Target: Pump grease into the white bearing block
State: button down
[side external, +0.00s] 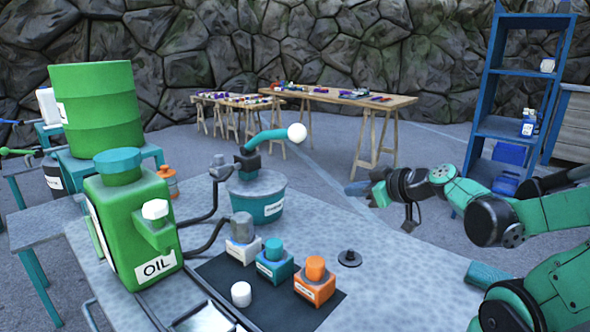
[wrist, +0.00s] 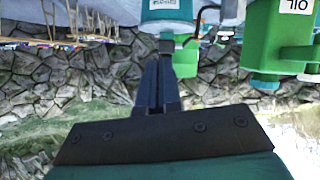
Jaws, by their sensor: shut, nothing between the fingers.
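The white bearing block (side external: 242,250) with a grey top sits on a dark mat, at the left of a row with a teal block (side external: 274,266) and an orange block (side external: 314,286). The teal grease bucket (side external: 258,208) stands behind it, with a dark pump head (side external: 249,160) and a teal lever (side external: 268,135) ending in a white ball (side external: 297,133). My gripper (side external: 356,188) is shut and empty, right of the bucket and apart from the lever. In the wrist view, my fingers (wrist: 160,75) are together below the inverted bucket (wrist: 166,14); the ball is not clear there.
A green oil can (side external: 133,225) stands left of the bucket, with black hoses (side external: 207,240) between. A white cylinder (side external: 241,294) and a small dark round part (side external: 349,258) are near the blocks. Open space lies between the lever and my gripper.

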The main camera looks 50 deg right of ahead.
jog(key=w+r, duration=0.3)
jog(key=r, duration=0.6)
jog(key=w+d+r+n+t+y, duration=0.1)
jog(key=w+r, duration=0.2)
jog(key=r, duration=0.6)
jog(key=shift+w+r+y, duration=0.25)
jog(key=shift+y, duration=0.05)
send_over(301, 131)
jog(key=f, duration=0.2)
jog(key=w+f, duration=0.1)
jog(key=f, duration=0.1)
jog(key=shift+a, duration=0.25)
jog(key=shift+s+d+f, duration=0.1)
jog(key=shift+s+f, duration=0.1)
jog(key=shift+f, duration=0.4)
jog(key=shift+s+d+f, duration=0.1)
jog(key=shift+s+f, duration=0.05)
jog(key=shift+f, duration=0.4)
jog(key=shift+s+d+f, duration=0.1)
jog(key=shift+f, duration=0.5)
jog(key=shift+f, duration=0.1)
